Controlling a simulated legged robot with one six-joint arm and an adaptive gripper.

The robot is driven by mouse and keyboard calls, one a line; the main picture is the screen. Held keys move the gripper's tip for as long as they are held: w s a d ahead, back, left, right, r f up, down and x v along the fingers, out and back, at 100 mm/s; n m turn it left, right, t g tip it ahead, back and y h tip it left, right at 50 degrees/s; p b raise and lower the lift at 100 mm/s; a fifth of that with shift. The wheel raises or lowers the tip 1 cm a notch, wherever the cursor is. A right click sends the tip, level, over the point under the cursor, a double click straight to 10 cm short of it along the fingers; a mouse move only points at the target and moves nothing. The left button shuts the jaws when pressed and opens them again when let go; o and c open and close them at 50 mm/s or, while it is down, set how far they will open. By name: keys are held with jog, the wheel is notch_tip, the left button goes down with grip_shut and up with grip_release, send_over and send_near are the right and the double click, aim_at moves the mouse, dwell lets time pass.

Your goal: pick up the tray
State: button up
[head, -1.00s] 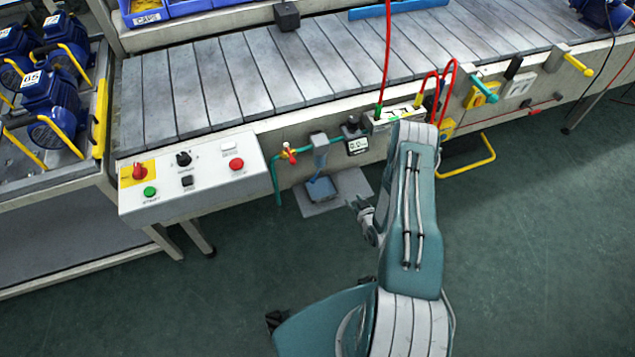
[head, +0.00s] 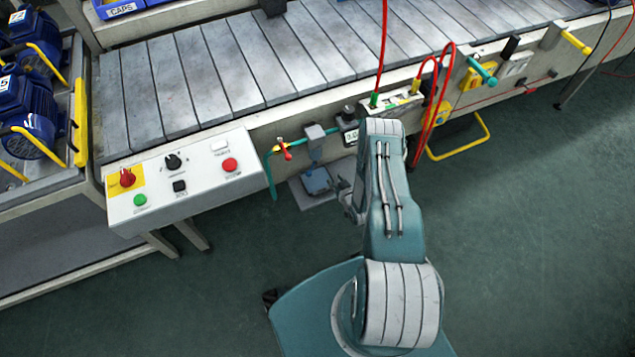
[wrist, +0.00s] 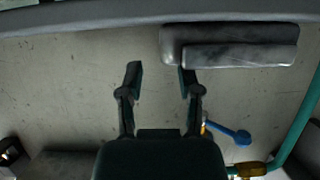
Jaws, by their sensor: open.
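What looks like the tray (head: 317,181) is a small blue-grey shallow piece on a grey plate near the floor, below the conveyor's front edge. My gripper (head: 342,189) is just right of it in the head view, small and partly hidden by my arm. In the wrist view my gripper (wrist: 160,76) is open, with nothing between its two dark fingers. A grey, rounded double block (wrist: 230,45) lies beyond the right finger there; I cannot tell whether it belongs to the tray.
A teal pipe (wrist: 299,120) with a brass fitting and a blue lever (wrist: 232,132) are right of the gripper in the wrist view. A control box (head: 185,181) and red-handled valve (head: 285,149) are left of the arm. Open floor (head: 530,230) lies right.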

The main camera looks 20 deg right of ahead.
aim_at(331, 177)
jog(key=x, duration=0.4)
jog(key=shift+a+f, duration=0.15)
jog(key=shift+f, duration=0.05)
grip_shut()
jog(key=shift+r, duration=0.1)
